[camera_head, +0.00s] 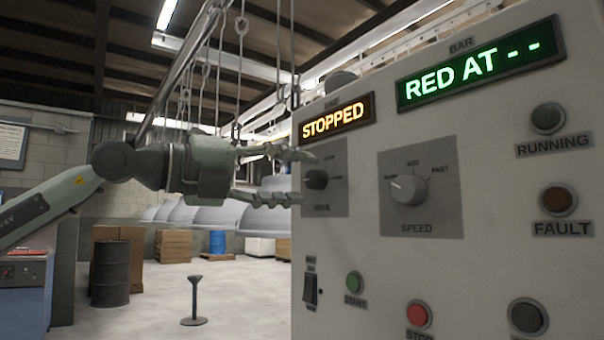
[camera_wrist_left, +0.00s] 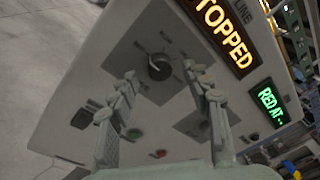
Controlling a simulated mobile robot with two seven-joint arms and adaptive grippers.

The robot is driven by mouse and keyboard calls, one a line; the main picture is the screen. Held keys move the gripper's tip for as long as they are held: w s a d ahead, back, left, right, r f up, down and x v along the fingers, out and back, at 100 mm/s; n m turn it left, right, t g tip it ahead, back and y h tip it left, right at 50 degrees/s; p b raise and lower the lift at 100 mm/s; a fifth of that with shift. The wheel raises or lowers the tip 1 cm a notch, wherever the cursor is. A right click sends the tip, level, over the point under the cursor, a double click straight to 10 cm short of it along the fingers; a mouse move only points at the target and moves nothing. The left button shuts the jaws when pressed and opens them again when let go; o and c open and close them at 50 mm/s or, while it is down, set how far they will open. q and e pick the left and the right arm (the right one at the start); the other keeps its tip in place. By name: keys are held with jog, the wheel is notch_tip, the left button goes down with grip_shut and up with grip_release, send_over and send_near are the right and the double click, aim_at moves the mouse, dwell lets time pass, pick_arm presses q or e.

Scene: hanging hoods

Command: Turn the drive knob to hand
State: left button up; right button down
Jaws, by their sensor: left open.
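The drive knob (camera_head: 316,180) is a dark round knob on a grey plate at the left of the control panel, under the amber STOPPED display (camera_head: 337,117). In the left wrist view the knob (camera_wrist_left: 159,67) shows ahead of the fingertips, with nothing around it. My left gripper (camera_head: 304,177) is open and empty, its fingers pointing at the drive plate, one above and one below the knob's height. It also shows in the left wrist view (camera_wrist_left: 160,82). The plate's small lettering is too blurred to read surely. My right gripper is not in view.
The speed knob (camera_head: 408,189) sits right of the drive plate. Below are a black switch (camera_head: 310,290), a green START button (camera_head: 354,283) and a red STOP button (camera_head: 418,314). Grey hoods (camera_head: 215,214) hang behind my gripper. A dark barrel (camera_head: 110,273) stands on the floor.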

pick_arm(q)
jog(key=shift+x, duration=1.05)
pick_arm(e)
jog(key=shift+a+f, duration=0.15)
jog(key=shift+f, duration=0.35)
pick_arm(q)
jog(key=shift+a, duration=0.1)
jog(key=shift+c, duration=0.4)
grip_shut()
